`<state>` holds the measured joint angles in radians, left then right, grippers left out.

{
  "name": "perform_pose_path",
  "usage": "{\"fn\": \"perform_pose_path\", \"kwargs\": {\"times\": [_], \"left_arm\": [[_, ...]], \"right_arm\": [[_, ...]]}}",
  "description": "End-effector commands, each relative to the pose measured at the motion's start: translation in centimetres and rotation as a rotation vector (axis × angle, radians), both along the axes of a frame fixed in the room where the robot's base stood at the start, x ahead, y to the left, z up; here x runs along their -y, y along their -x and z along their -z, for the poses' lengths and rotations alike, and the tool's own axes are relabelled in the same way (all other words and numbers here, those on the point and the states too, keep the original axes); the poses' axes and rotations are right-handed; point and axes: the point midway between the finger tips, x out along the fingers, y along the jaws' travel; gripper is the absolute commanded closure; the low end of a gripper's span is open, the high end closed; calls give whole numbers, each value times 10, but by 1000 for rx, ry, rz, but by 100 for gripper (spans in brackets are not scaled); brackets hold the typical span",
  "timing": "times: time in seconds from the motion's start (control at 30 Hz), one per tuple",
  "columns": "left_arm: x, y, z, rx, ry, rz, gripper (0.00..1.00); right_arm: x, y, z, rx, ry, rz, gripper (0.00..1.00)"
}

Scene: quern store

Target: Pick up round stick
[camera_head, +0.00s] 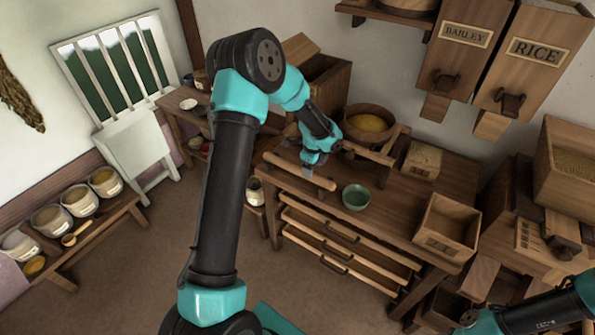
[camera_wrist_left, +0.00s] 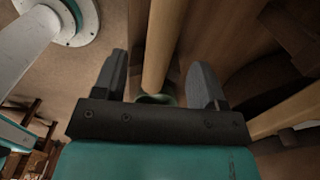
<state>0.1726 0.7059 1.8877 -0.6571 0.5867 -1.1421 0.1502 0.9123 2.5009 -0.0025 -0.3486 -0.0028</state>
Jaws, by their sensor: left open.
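The round stick (camera_head: 288,166) is a pale wooden rod lying along the left front edge of the wooden table in the head view.
A green bowl (camera_head: 356,197) stands close right of the stick. Another wooden bar (camera_head: 368,154) is behind, near a bowl of yellow grain (camera_head: 369,122). An open wooden box (camera_head: 447,226) sits at the table's right. Drawers (camera_head: 340,252) jut out below.

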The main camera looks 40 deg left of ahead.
Motion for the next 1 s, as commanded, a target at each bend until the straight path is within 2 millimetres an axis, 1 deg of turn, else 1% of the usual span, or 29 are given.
{"fn": "perform_pose_path", "kwargs": {"times": [0.23,0.3,0.4,0.87,0.9,1.0], "left_arm": [[1,-1,33,-5,1,-1,35],[1,-1,41,-3,1,-1,35],[1,-1,47,-2,0,0,35],[1,-2,48,-1,0,-1,35],[1,-2,48,-1,0,-1,36],[1,-2,48,-1,0,-1,45]], "right_arm": [[0,0,0,0,0,0,57],[0,0,0,0,0,0,57],[0,0,0,0,0,0,57],[0,0,0,0,0,0,57],[0,0,0,0,0,0,57],[0,0,0,0,0,0,57]]}}
